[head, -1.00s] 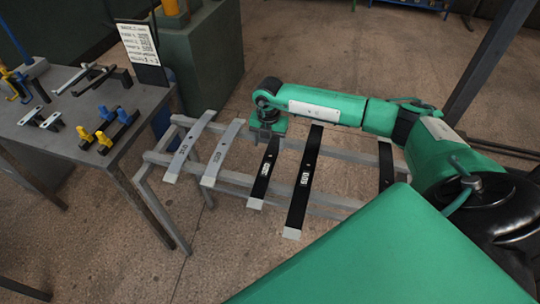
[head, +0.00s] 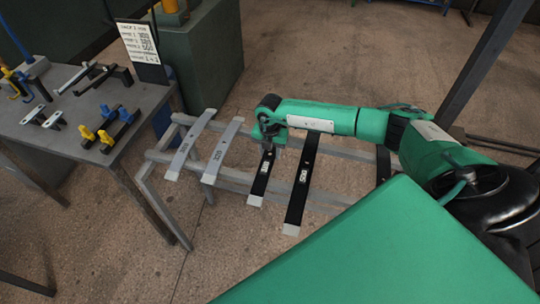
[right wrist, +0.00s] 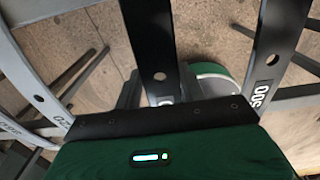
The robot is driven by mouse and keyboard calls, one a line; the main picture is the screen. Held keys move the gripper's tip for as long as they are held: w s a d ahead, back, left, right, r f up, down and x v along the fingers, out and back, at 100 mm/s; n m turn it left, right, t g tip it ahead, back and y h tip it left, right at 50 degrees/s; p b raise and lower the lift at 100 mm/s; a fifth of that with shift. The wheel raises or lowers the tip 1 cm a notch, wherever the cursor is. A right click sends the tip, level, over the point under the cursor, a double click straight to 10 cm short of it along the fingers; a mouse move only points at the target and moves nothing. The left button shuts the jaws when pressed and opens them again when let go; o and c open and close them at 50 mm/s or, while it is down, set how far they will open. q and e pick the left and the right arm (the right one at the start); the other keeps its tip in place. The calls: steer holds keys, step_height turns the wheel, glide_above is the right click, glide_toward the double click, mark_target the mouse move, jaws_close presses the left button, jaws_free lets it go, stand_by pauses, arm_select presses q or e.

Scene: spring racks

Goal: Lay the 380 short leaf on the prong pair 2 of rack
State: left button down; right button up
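A short black leaf (head: 261,181) with a pale near end and a small white label lies across the rack's rails (head: 227,176); its label is hard to read and I take it for the 380 short leaf. My right gripper (head: 270,142) is low over its far end and hides that end. In the right wrist view the leaf (right wrist: 150,40) runs up to the gripper (right wrist: 163,92), with dark finger shapes close on both sides. Whether they touch it I cannot tell. The prong pairs are not clearly visible. My left gripper is not in view.
A longer black leaf (head: 300,187), labelled 500 in the right wrist view (right wrist: 272,55), lies just right. Two grey leaves (head: 190,146) (head: 222,152) lie left. Another black leaf (head: 383,164) lies far right. A table (head: 60,143) with tools and a sign (head: 138,42) stands left.

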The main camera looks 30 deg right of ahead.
mark_target(270, 153)
steer(key=c, duration=0.3)
steer(key=shift+w+r, duration=0.1)
jaws_close()
steer(key=shift+r, duration=0.1)
step_height(270, 153, up, 20)
steer(key=b, duration=0.4)
